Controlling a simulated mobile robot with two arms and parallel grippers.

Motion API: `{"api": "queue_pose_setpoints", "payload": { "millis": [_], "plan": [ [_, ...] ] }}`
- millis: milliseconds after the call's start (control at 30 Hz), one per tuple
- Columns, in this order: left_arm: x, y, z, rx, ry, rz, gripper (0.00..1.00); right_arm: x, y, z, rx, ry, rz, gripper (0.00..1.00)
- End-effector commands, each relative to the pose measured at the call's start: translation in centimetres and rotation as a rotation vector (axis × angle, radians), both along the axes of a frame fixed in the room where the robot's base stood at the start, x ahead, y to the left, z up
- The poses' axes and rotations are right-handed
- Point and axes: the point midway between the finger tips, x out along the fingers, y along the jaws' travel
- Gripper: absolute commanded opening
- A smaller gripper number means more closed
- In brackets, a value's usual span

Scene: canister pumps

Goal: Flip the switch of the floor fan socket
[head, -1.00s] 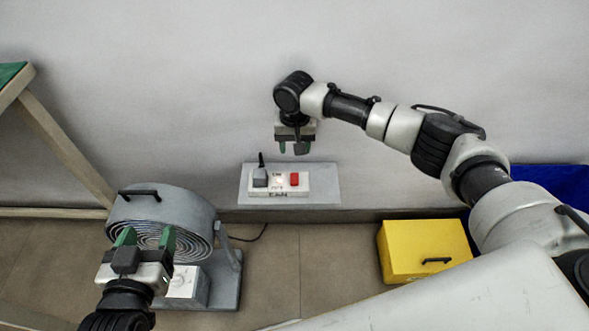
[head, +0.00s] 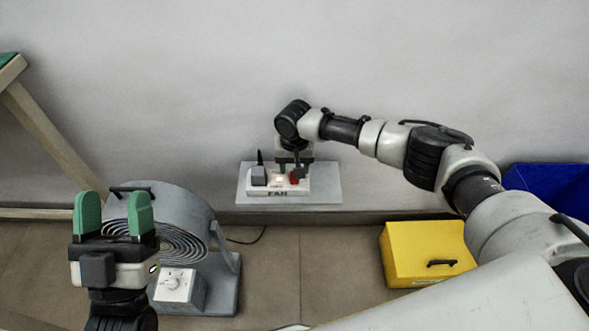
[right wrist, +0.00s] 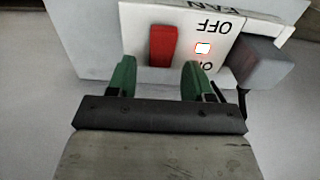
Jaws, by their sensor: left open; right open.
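The floor fan socket (head: 269,189) is a white box labelled FAN on a grey wall shelf. Its red rocker switch (right wrist: 162,46) shows in the right wrist view, with a lit indicator (right wrist: 203,48) beside it. A grey plug (head: 259,176) sits in the socket's left side. My right gripper (right wrist: 157,80) is open, its green fingertips close to the switch, one on each side of it in that view. In the head view it partly hides the switch. My left gripper (head: 114,212) is open and empty, in front of the grey floor fan (head: 185,205).
The grey shelf (head: 325,184) sticks out from the wall. A yellow box (head: 408,242) with a black handle stands on the floor at right, and a blue bin (head: 560,185) behind it. A wooden frame (head: 45,135) stands at far left.

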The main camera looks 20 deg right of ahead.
Motion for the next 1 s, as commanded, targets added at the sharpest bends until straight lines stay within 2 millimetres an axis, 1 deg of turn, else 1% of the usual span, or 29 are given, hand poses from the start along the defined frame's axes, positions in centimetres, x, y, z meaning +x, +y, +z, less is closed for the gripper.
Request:
{"api": "queue_pose_setpoints", "payload": {
  "millis": [33,200,500,767,800,833,933,1000],
  "plan": [
    [-0.22,0.0,0.13,-0.008,-0.025,-0.002,0.63,0.01,0.01,-0.37,0.0,0.0,0.0,0.51],
    [-0.72,0.04,0.67,-0.023,-0.078,-0.004,0.63,0.03,-0.02,-0.78,0.0,-0.001,-0.001,0.51],
    [-0.82,0.05,0.8,-0.026,-0.087,-0.005,0.63,0.0,-0.02,-0.81,0.0,0.0,-0.001,0.51],
    [-0.81,0.06,0.8,-0.025,-0.087,-0.005,0.63,0.0,-0.02,-0.8,0.0,0.0,-0.001,0.11],
    [-0.81,0.06,0.8,-0.025,-0.087,-0.005,0.63,0.0,-0.02,-0.8,0.0,0.0,-0.001,0.05],
    [-0.81,0.06,0.8,-0.025,-0.087,-0.005,0.63,0.0,-0.02,-0.8,0.0,0.0,-0.001,0.02],
    [-0.78,0.05,0.85,-0.024,-0.085,-0.005,0.63,0.02,-0.01,-0.76,0.001,-0.001,-0.001,0.02],
    [-0.47,0.02,0.65,-0.016,-0.053,-0.003,0.63,0.05,0.03,-0.66,0.001,-0.003,-0.001,0.02]
  ]
}}
